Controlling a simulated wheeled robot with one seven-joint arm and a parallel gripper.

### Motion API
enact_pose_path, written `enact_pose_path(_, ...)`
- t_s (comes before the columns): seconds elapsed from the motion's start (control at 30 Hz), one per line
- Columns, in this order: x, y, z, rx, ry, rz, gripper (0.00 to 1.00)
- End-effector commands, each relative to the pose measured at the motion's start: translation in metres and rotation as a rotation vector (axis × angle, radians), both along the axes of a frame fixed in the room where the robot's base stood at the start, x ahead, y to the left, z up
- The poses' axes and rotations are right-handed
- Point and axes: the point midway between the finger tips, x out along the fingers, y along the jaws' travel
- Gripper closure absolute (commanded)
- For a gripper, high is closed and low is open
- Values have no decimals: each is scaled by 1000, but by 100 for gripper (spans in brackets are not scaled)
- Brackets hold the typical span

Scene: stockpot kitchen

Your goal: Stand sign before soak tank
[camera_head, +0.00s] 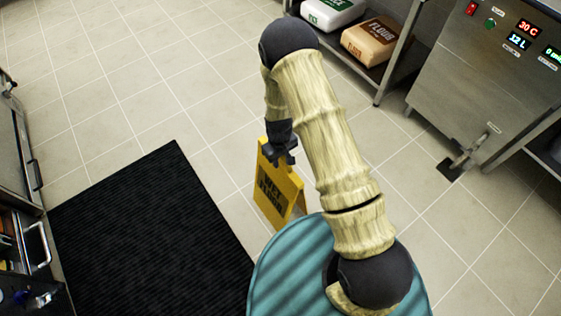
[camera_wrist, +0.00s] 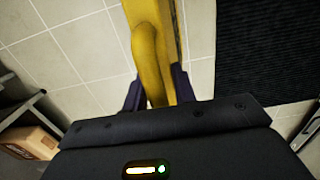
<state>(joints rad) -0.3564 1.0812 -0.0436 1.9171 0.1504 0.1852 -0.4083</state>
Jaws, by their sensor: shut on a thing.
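A yellow folding floor sign (camera_head: 277,192) with a dark printed panel shows in the head view, left of my arm and beside the black mat. My gripper (camera_head: 284,156) is at its top edge, shut on it. In the wrist view the sign's yellow top (camera_wrist: 153,60) runs up between my two dark fingers (camera_wrist: 158,92). The sign hangs or stands upright; I cannot tell whether its feet touch the floor. The soak tank (camera_head: 478,75) is the steel unit at the upper right, with red and green displays and a drain valve low on its front.
A black mat (camera_head: 140,235) covers the floor at the lower left. A floor drain (camera_head: 450,169) lies below the tank's valve (camera_head: 467,158). Tiled floor (camera_head: 420,205) between my arm and the tank is clear.

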Motion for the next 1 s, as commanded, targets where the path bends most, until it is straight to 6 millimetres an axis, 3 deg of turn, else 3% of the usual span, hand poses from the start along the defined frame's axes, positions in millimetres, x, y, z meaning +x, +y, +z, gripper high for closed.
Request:
enact_pose_path(0.13,0,0,-19,0,0,1,100)
enact_pose_path(0.5,0,0,-22,1,-1,0,100)
enact_pose_path(0.53,0,0,-22,0,0,0,71)
enact_pose_path(0.63,0,0,-22,0,0,0,52)
enact_pose_path(1.0,0,0,-17,0,0,-1,51)
